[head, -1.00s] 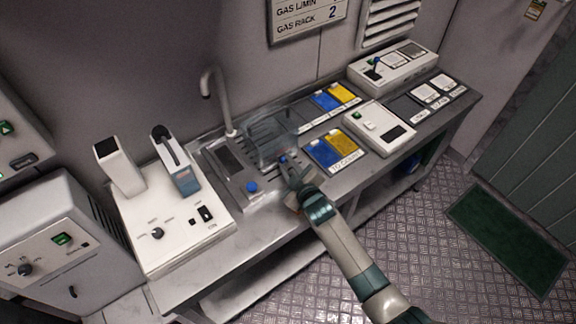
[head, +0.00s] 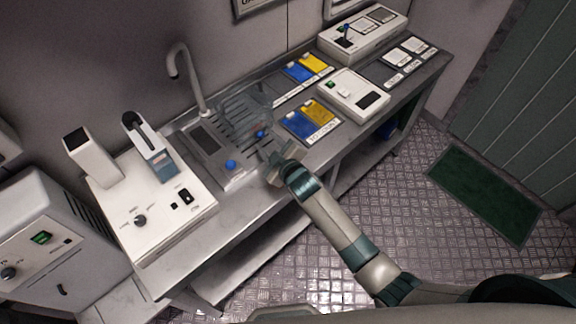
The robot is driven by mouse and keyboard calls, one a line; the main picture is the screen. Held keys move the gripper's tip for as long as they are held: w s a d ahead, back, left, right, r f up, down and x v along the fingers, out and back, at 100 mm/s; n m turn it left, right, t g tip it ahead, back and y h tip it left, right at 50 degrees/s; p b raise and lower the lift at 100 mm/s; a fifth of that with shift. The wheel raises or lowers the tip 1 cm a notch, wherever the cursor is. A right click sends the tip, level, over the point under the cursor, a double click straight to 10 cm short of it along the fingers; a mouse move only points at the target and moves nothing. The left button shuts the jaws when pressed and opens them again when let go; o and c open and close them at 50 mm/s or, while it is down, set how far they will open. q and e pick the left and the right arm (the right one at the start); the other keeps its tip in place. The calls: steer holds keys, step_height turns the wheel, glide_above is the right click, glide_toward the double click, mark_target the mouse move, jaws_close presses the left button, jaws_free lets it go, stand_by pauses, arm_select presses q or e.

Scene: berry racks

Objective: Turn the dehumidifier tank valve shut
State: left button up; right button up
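Two blue knobs show by the sink tray (head: 207,170): a front one (head: 230,164) and a back one (head: 262,134). A clear box-like tank (head: 250,104) stands over the grooved part of the tray, behind the back knob. I cannot tell which knob is the dehumidifier tank valve, or whether it is open or shut. My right gripper (head: 279,156) is at the tray's right front edge, just in front of the back knob and apart from it. Its fingers look spread and nothing shows between them. My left gripper is out of view.
A curved tap (head: 183,68) rises behind the tray. A white console (head: 150,205) stands left, a grey cabinet (head: 60,240) further left. Blue and yellow cards (head: 297,125) and a white device (head: 352,93) lie right. The floor in front is clear.

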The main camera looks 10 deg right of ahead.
steer(key=b+v, duration=0.3)
steer(key=v, duration=1.2)
steer(key=shift+s+d+r, duration=0.15)
steer(key=shift+s+d, duration=0.05)
steer(key=shift+s, duration=0.15)
